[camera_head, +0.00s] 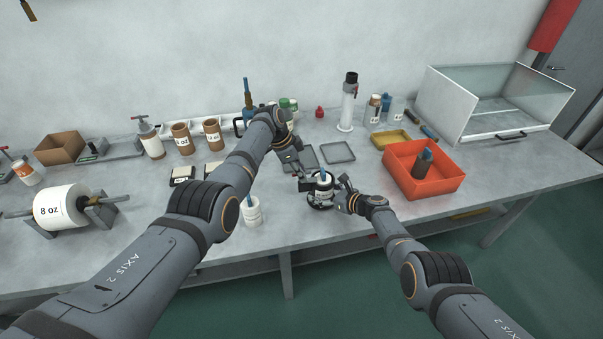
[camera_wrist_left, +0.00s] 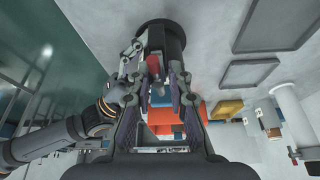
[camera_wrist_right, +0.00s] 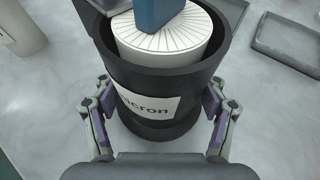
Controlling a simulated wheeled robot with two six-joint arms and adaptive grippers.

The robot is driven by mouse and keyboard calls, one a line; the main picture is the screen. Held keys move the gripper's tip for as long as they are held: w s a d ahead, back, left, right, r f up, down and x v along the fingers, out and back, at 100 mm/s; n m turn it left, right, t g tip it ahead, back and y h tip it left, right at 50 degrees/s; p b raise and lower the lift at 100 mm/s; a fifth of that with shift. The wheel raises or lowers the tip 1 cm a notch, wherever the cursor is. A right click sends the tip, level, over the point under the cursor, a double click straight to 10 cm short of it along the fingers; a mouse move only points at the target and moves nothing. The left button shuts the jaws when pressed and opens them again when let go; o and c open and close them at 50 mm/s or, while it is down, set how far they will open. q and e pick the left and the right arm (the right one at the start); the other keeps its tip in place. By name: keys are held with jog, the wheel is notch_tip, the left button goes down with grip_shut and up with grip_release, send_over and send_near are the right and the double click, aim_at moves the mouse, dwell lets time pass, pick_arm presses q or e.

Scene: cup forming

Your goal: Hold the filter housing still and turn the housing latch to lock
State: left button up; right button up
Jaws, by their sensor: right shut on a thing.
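The filter housing (camera_head: 321,196) is a dark upright cylinder with a white label, near the table's front edge. In the right wrist view the housing (camera_wrist_right: 150,85) holds a white pleated cartridge (camera_wrist_right: 170,35) with a blue piece on top. My right gripper (camera_wrist_right: 162,108) is shut on the housing, one finger on each side of its wall. My left gripper (camera_head: 304,174) is close to the housing's far left side. In the left wrist view its fingers (camera_wrist_left: 156,88) are apart, with a red-tipped part, seemingly the housing latch (camera_wrist_left: 154,65), between them; contact is not clear.
An orange bin (camera_head: 425,180) with a dark, blue-topped item stands to the right. A white cartridge (camera_head: 252,214) stands to the left. Flat grey trays (camera_head: 338,152) lie behind the housing. The table's front edge is close.

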pick_arm(q)
jog(key=o, duration=0.5)
jog(key=shift+s, duration=0.1)
jog(key=shift+d, duration=0.1)
jog(key=v, duration=1.2)
jog(key=shift+c, duration=0.8)
jog(key=shift+d+f, duration=0.15)
jog(key=d+y, duration=0.1)
jog(key=s+d+y, duration=0.1)
jog(key=y, duration=0.1)
jog(key=d+n+t+y, duration=0.1)
jog(key=d+y, duration=0.1)
jog(key=shift+s+d, duration=0.1)
jog(key=shift+s, duration=0.25)
